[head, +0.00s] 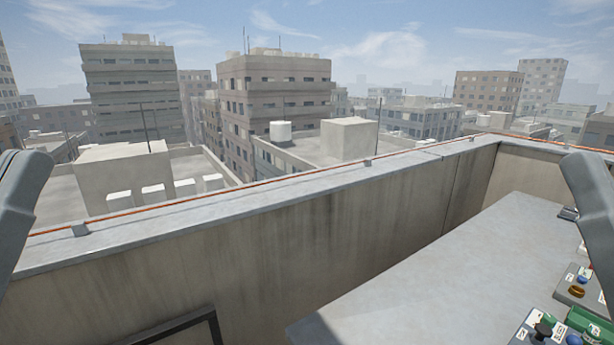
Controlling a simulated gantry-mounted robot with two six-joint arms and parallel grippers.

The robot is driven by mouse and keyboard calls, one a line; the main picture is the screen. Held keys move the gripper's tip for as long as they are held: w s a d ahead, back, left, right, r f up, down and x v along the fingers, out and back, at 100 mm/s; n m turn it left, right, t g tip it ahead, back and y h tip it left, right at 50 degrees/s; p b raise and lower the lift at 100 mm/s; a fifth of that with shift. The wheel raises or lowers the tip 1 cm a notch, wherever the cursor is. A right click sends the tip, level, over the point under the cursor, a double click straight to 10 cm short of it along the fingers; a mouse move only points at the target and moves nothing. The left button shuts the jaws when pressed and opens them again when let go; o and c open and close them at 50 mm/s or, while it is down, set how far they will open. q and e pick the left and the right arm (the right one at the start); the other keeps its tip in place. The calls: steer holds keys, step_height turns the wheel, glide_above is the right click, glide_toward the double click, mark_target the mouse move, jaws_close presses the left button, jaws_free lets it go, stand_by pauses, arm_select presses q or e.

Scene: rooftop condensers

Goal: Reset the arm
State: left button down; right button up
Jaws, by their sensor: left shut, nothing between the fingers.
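My left arm (25,200) shows as a grey link at the left edge. My left gripper (6,164) shows only in small part at that edge, mostly cut off by the frame. It is shut, with nothing held. My right arm (592,210) shows as a grey link at the right edge, and its gripper is not in view. Both arms are clear of the parapet and the table in the picture.
A concrete parapet (300,255) crosses the view, with an orange cable (250,185) along its top. A grey table (440,270) at right has free room on its left part. Control boxes with buttons (578,290) stand on its right. A dark frame (185,325) is at bottom left.

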step_height(320, 180, up, 38)
steer(key=p, duration=3.6)
